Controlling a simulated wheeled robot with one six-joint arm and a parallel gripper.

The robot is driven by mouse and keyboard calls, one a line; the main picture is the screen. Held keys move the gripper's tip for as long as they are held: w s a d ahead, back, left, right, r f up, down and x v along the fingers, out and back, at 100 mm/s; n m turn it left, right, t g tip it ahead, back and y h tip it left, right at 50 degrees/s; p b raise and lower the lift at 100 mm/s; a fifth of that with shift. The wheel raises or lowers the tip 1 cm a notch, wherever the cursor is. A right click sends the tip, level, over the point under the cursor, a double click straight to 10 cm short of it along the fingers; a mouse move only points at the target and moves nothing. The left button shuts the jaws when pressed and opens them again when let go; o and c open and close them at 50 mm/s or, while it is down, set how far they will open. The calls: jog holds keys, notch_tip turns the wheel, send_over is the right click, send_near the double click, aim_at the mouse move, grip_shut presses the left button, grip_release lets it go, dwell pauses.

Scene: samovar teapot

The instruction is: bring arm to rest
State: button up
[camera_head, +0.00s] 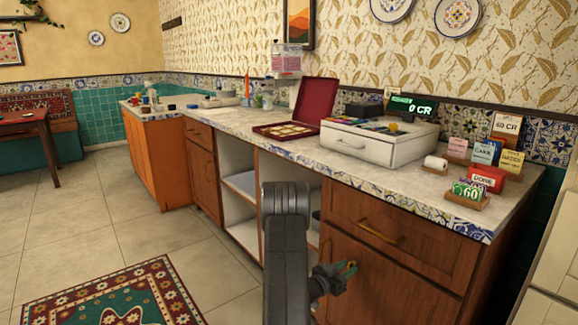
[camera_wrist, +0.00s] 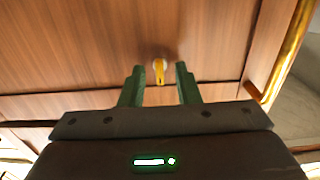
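My arm reaches down in front of the wooden counter, and my gripper (camera_head: 347,268) is low beside the cabinet door, below the drawer. In the wrist view its two green fingers (camera_wrist: 160,84) stand apart. A small brass handle (camera_wrist: 160,70) on the wood shows between the fingertips; I cannot tell whether they touch it. Nothing else is seen between the fingers.
The counter (camera_head: 430,196) holds a white cash register (camera_head: 375,143), an open red box (camera_head: 312,108) and several price signs. A brass drawer handle (camera_head: 380,232) sticks out near my gripper. Open shelves (camera_head: 240,184) lie left of my arm. The tiled floor (camera_head: 100,215) is clear apart from a rug (camera_head: 110,295).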

jog(key=shift+w+d, duration=0.25)
jog(key=shift+d, duration=0.1)
jog(key=shift+a+r, duration=0.1)
jog(key=p+v, duration=0.3)
jog(key=v, duration=1)
jog(key=b+x, duration=0.3)
jog(key=x, duration=1)
jog(key=shift+w+d, duration=0.1)
jog(key=shift+d, duration=0.2)
jog(key=shift+a+m+b, duration=0.2)
jog(key=shift+m+b, duration=1.75)
jog(key=shift+m, duration=7.05)
